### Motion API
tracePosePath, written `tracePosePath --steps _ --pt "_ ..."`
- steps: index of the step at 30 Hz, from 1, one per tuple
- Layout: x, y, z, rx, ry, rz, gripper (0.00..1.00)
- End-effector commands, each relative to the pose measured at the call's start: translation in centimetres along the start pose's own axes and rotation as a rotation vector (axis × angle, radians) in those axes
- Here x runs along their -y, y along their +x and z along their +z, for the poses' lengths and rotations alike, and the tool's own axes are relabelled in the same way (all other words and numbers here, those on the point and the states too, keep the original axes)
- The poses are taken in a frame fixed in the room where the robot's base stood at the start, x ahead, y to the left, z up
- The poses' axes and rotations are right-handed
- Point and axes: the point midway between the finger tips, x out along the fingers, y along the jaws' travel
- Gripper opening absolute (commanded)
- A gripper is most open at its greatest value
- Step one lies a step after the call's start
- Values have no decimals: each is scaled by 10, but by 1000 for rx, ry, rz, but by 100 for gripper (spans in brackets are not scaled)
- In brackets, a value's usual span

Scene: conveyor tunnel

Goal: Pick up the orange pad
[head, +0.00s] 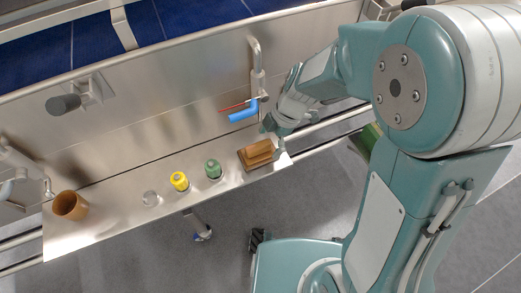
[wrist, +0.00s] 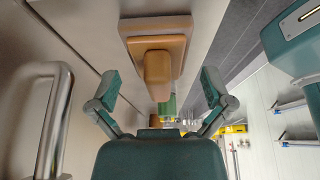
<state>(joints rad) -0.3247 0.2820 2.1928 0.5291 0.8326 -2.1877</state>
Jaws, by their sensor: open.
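The orange pad (head: 257,153) is a brownish-orange block with a raised grip on top. It lies near the right end of the steel shelf in the head view. In the wrist view the orange pad (wrist: 157,66) is ahead of my gripper, roughly centred between the fingers. My gripper (head: 276,126) is just above and to the right of the pad in the head view. In the wrist view my gripper (wrist: 160,84) has its two teal fingers spread wide apart, with nothing held. I cannot tell the exact gap between the fingertips and the pad.
Left of the pad stand a green container (head: 212,169), a yellow container (head: 179,181), a small clear glass (head: 150,198) and a brown cup (head: 70,205). A tap (head: 257,75) and a blue-handled item (head: 243,111) are on the wall behind. A metal rail (wrist: 54,120) runs at the left.

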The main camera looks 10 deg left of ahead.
Motion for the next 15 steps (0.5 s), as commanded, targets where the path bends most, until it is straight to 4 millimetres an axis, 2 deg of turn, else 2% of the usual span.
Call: tracePosePath --steps 3,7,14,15 --pt "0 8 -20 1 -5 -1 100" --pt "0 19 -19 0 -1 -2 100" --pt "0 20 -19 1 -2 0 100" --pt "0 20 -18 1 -2 0 82"
